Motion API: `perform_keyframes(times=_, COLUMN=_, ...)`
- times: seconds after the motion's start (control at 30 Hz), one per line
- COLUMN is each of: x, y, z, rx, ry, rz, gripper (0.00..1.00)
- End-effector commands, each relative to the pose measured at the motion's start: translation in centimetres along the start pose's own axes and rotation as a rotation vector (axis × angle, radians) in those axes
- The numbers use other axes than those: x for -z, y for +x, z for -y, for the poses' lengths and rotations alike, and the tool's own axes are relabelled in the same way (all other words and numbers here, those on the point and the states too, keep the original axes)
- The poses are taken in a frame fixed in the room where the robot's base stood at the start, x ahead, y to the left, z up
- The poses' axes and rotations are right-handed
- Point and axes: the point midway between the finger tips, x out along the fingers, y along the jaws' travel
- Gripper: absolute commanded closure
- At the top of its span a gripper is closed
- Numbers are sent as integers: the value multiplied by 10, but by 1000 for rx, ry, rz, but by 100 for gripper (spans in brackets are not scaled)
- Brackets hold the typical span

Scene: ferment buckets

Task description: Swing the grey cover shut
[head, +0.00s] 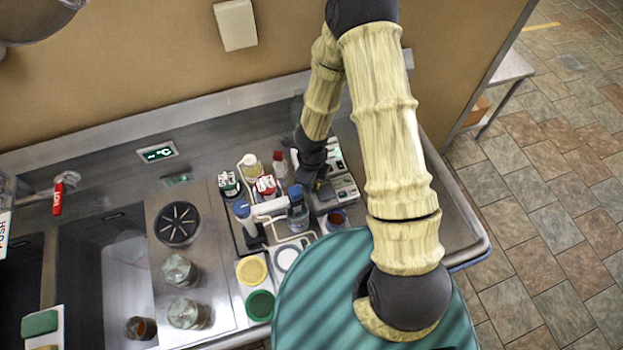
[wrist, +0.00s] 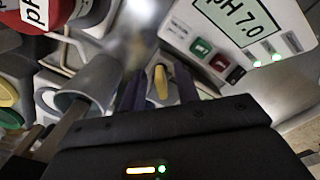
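My gripper (wrist: 160,88) shows in the wrist view with its two dark fingers apart and a gap between them. A yellow, rounded piece shows in that gap, clear of both fingers. In the head view my gripper (head: 318,187) reaches down at the left side of a pale grey instrument (head: 345,190). The wrist view shows a panel marked pH 7.0 (wrist: 243,25) with green and red buttons, right of the fingers. I cannot make out for certain which part is the grey cover; my arm and gripper hide part of the instrument.
Left of my gripper stand a blue-capped bottle (head: 297,212), a red-capped jar (head: 266,187) and a white-handled piece (head: 268,208). Yellow (head: 251,269) and green (head: 260,305) lids lie nearer. Glass jars (head: 180,270) and a sink (head: 125,265) are farther left.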

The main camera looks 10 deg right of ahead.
Motion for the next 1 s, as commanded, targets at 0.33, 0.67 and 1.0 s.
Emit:
perform_keyframes(times=0.33, x=1, y=-19, z=0, rx=0, ry=5, rz=-1, gripper=68)
perform_keyframes(times=0.67, x=0, y=-77, z=1, rx=0, ry=7, rz=2, gripper=68)
perform_keyframes(times=1.0, x=0, y=-143, z=1, rx=1, ry=5, rz=2, gripper=68)
